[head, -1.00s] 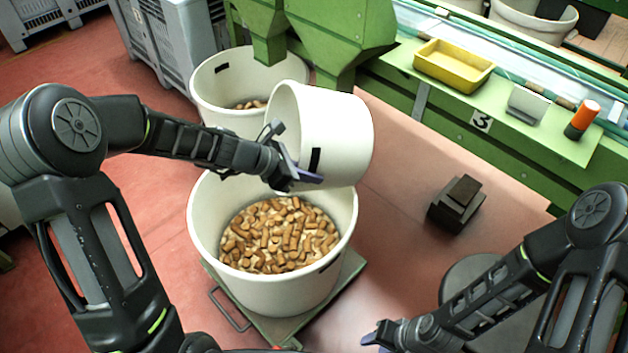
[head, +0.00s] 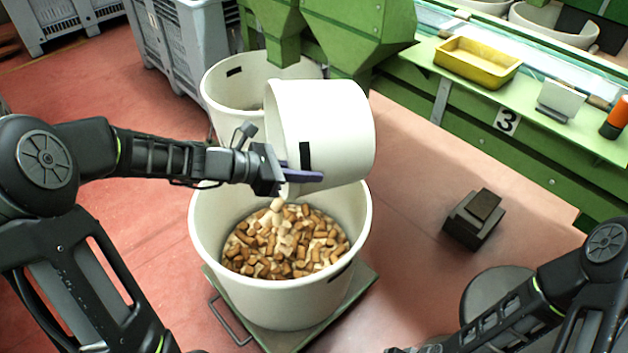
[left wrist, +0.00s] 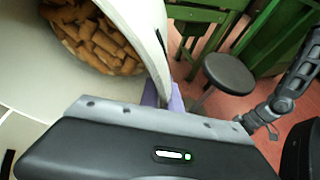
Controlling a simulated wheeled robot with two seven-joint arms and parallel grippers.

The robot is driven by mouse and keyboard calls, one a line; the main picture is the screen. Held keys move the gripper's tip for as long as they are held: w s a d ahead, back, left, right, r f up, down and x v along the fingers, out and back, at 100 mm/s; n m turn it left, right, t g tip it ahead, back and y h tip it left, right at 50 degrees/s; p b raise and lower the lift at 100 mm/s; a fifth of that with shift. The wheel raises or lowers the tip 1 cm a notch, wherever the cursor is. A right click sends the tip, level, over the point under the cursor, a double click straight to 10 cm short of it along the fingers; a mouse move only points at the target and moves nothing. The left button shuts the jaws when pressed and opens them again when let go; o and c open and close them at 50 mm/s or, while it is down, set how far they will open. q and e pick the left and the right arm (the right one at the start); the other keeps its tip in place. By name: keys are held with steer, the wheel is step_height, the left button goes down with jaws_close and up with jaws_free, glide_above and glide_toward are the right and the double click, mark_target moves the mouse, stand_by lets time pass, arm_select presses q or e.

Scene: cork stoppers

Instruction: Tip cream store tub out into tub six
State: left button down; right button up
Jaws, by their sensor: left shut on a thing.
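A cream tub (head: 335,130) is held tilted by my left gripper (head: 300,177), which is shut on its rim. Its mouth faces left and down, and pale corks fall from it in a short stream. Below it stands a large cream tub (head: 290,300) holding many brown and pale corks (head: 285,245). In the left wrist view, the held tub's wall (left wrist: 150,40) and brown corks (left wrist: 95,40) show close up. My right gripper (head: 405,350) is at the bottom edge, mostly cut off. No tub number is readable.
The lower tub stands on a green platform (head: 357,290) with a handle. Another cream tub (head: 225,85) stands behind. Green hoppers (head: 350,35) hang above it. A dark block (head: 473,218) sits on the red floor at right. A green bench carries a yellow tray (head: 478,62).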

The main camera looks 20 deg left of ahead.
mark_target(293, 165)
arm_select(q)
steer(key=shift+s+a+r+t+h+b, duration=0.2)
steer(key=shift+s+a+t+h+b, duration=0.15)
steer(key=shift+a+b, duration=0.35)
steer(key=shift+s+a+r+t+h+b, duration=0.25)
steer(key=shift+a+h+b, duration=0.2)
steer(key=shift+b, duration=0.4)
steer(key=shift+s+a+r+t+h+b, duration=0.4)
steer(key=shift+a+h+b, duration=0.1)
steer(key=shift+b, duration=0.1)
steer(key=shift+s+a+r+t+h+b, duration=0.3)
steer(key=shift+s+a+r+t+h, duration=0.25)
steer(key=shift+a+r+h, duration=0.2)
steer(key=shift+a, duration=0.1)
